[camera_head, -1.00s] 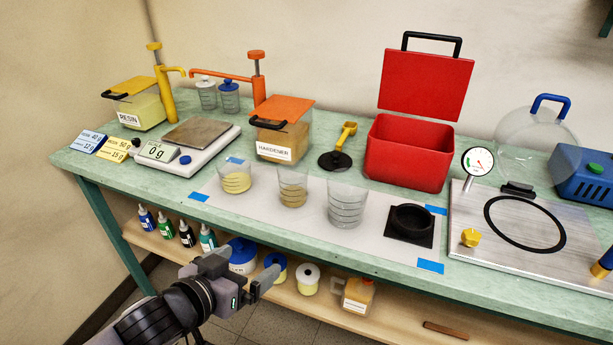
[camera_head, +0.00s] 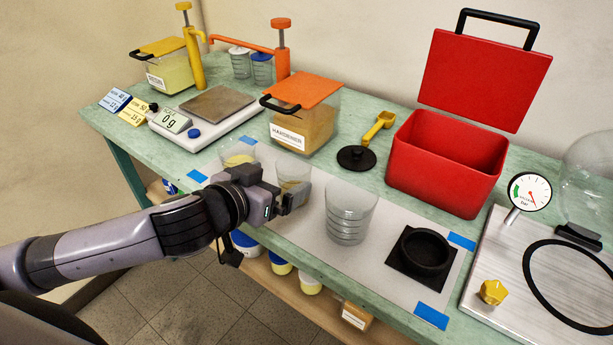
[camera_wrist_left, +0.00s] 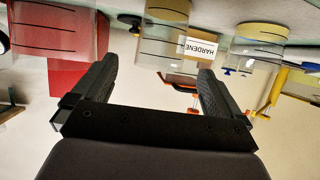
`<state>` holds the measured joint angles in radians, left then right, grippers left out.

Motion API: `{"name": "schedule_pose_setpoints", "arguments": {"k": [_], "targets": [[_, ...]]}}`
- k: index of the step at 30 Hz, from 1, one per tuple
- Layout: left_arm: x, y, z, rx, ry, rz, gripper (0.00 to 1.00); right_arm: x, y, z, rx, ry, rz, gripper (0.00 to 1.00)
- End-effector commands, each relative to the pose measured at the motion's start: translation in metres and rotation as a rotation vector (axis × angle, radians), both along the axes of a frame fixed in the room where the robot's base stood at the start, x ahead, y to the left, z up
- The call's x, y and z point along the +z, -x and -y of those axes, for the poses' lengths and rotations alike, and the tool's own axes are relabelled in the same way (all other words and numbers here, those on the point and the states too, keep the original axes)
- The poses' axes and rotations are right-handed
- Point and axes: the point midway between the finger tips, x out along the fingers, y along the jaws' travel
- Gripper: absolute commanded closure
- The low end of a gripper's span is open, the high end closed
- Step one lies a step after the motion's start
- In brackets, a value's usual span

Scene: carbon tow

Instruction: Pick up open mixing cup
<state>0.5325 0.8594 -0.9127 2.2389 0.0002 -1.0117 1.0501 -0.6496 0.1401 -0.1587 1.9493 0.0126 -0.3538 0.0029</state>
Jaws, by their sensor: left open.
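The open mixing cup appears to be the large clear graduated cup (camera_head: 349,214), open and empty-looking, standing on the white sheet (camera_head: 312,238). It also shows at the left of the upside-down left wrist view (camera_wrist_left: 62,38). My left gripper (camera_head: 291,197) is open and empty, left of that cup and apart from it. The smaller cup with tan liquid (camera_head: 293,172) stands just behind the gripper, which partly hides it. In the left wrist view that cup (camera_wrist_left: 164,35) appears between the open fingers. A cup with yellow liquid (camera_head: 239,156) is partly hidden behind my left wrist.
A black ring holder (camera_head: 426,250) sits right of the clear cup. A scale (camera_head: 212,104) is at left, a metal plate with gauge (camera_head: 500,245) at right.

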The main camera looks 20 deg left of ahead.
Motion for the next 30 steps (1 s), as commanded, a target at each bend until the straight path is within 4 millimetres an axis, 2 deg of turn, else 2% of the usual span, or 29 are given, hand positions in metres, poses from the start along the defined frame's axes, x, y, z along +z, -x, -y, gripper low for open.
{"name": "schedule_pose_setpoints", "arguments": {"k": [11, 21, 30], "targets": [[-0.009, -0.021, 0.005, 0.002, -0.001, 0.000, 0.00, 0.002, 0.000, 0.000, 0.001, -0.001, 0.000, 0.60], [-0.027, -0.055, 0.014, 0.002, 0.000, 0.001, 0.00, 0.004, 0.000, 0.000, 0.001, 0.000, -0.001, 0.60], [-0.031, -0.062, 0.016, 0.001, 0.000, 0.000, 0.00, 0.004, 0.000, 0.000, 0.001, 0.000, -0.001, 0.60]]}}
